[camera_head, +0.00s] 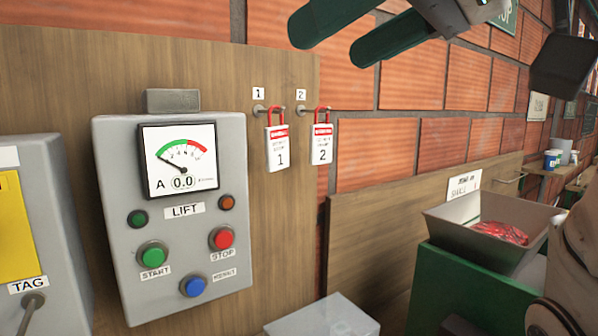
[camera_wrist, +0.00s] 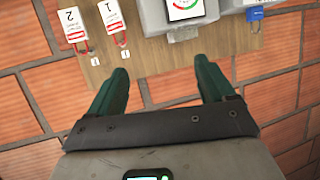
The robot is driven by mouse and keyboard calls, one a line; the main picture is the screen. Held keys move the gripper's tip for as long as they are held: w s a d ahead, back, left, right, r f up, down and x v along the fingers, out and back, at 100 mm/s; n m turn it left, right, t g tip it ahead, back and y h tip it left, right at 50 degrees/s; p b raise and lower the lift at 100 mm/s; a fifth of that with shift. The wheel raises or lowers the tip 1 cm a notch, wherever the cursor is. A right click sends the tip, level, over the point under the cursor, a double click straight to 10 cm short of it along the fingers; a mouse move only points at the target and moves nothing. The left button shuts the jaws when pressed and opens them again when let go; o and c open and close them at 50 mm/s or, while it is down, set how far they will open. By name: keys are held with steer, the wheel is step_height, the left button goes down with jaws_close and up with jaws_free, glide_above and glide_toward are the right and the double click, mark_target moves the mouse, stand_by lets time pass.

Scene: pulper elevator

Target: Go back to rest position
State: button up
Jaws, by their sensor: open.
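My gripper (camera_head: 360,38) is at the top of the head view, its two green fingers apart with nothing between them. In the wrist view my gripper (camera_wrist: 162,92) also shows open and empty, its fingers pointing toward the wooden board. The red-and-white padlock tag 1 (camera_head: 278,150) and padlock tag 2 (camera_head: 321,145) hang from hooks on the board, below and apart from my fingers. In the wrist view, tag 1 (camera_wrist: 111,15) and tag 2 (camera_wrist: 73,25) appear upside down at the upper left.
A grey LIFT control box (camera_head: 178,270) with a meter reading 0.0 is on the wooden board (camera_head: 60,75). A grey tray (camera_head: 450,228) holding red items stands at the right on a green cabinet (camera_head: 440,290). A brick wall (camera_head: 400,150) is behind. A grey box (camera_head: 325,318) is below.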

steer(key=w+d+f+m, duration=0.1)
steer(key=w+d+f, duration=0.15)
steer(key=f, duration=0.35)
steer(key=w+d+f+m+t, duration=0.1)
steer(key=w+f+m, duration=0.1)
steer(key=w+f, duration=0.35)
steer(key=w+d+f+m, duration=0.1)
steer(key=w+d+f, duration=0.1)
steer(key=f, duration=0.5)
steer(key=s+d+f+m+h, duration=0.1)
steer(key=d+f+m+h, duration=0.15)
steer(key=f, duration=0.85)
steer(key=s+d+f+m+h, duration=0.15)
steer(key=d+f, duration=0.25)
steer(key=f, duration=0.8)
steer(key=s+d+f+g+h+b, duration=0.1)
steer(key=s+d+f+g+h, duration=0.1)
steer(key=s+f, duration=0.8)
steer(key=s+d+f+m+g+h+b, duration=0.1)
steer(key=s+d+f+g, duration=0.3)
steer(key=s+f, duration=0.6)
steer(key=s+d+f+g+h+b, duration=0.2)
steer(key=s+d+f, duration=0.4)
steer(key=s+f, duration=0.5)
step_height(320, 180, down, 4)
steer(key=shift+f+m+g+h, duration=0.1)
steer(key=shift+m+g+h, duration=0.2)
steer(key=shift+g+h, duration=0.35)
